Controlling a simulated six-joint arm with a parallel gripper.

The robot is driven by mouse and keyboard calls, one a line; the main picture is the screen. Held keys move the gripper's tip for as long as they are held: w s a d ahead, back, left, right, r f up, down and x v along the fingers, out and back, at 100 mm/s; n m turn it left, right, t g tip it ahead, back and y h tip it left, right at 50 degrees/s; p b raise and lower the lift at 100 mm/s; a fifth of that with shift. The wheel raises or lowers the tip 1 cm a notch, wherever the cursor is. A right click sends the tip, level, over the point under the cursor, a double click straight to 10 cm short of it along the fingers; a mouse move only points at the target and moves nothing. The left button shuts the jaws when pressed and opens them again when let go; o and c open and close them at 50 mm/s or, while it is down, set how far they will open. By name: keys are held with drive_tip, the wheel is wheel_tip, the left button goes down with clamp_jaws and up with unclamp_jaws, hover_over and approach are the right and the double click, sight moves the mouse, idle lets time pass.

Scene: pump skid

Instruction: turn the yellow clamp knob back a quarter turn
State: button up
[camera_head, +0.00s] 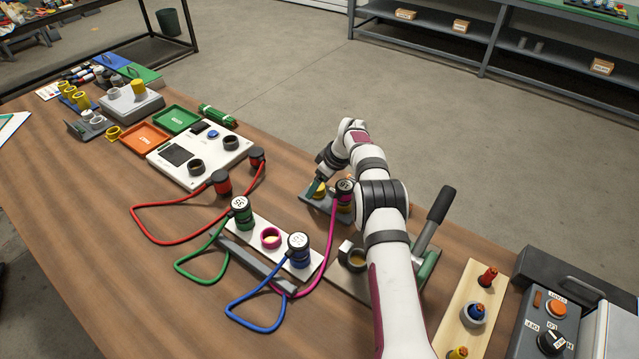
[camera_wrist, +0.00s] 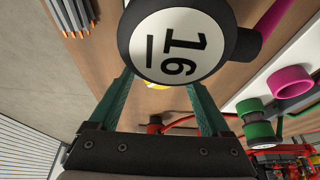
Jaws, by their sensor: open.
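The yellow clamp knob (camera_head: 319,188) shows in the head view on a small grey fixture (camera_head: 318,206) near the far edge of the table. My gripper (camera_head: 317,182) is right beside it, with its dark green fingers apart. In the wrist view only a yellow sliver (camera_wrist: 157,86) shows between the open fingers of my gripper (camera_wrist: 160,84). A black round cap marked 16 (camera_wrist: 177,42) covers the rest of it there. I cannot tell whether the fingers touch the knob. Its turn angle is hidden.
The cap marked 16, on a magenta cable, also stands close to my gripper in the head view (camera_head: 345,186). A white socket strip (camera_head: 271,262) with green and blue plugs lies nearer. A black-handled lever (camera_head: 437,205) stands right of my arm. Bare wood lies left of the cables.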

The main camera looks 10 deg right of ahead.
drive_tip(key=v, duration=1.5)
drive_tip(key=shift+s+d+r, duration=0.15)
drive_tip(key=shift+s+r, duration=0.05)
drive_tip(key=shift+r, duration=0.15)
drive_tip(key=s+a+r+m+g, duration=0.1)
drive_tip(key=s+a+r+m, duration=0.15)
drive_tip(key=s, duration=0.45)
drive_tip(key=s+a+r+m, duration=0.2)
drive_tip(key=s+r+m, duration=0.15)
drive_tip(key=s, duration=0.45)
drive_tip(key=s+a+r+m+g, duration=0.1)
drive_tip(key=s+a+r+m, duration=0.1)
drive_tip(key=s+r, duration=0.35)
drive_tip(key=s+a+f+m, duration=0.1)
drive_tip(key=s+f+m, duration=0.2)
drive_tip(key=s, duration=0.9)
drive_tip(key=s+a+f+m+g+h, duration=0.1)
drive_tip(key=s+f+m, duration=0.2)
drive_tip(key=s, duration=0.9)
drive_tip(key=shift+s+f+m, duration=0.3)
drive_tip(key=shift+f+m, duration=0.05)
drive_tip(key=shift+m, duration=0.05)
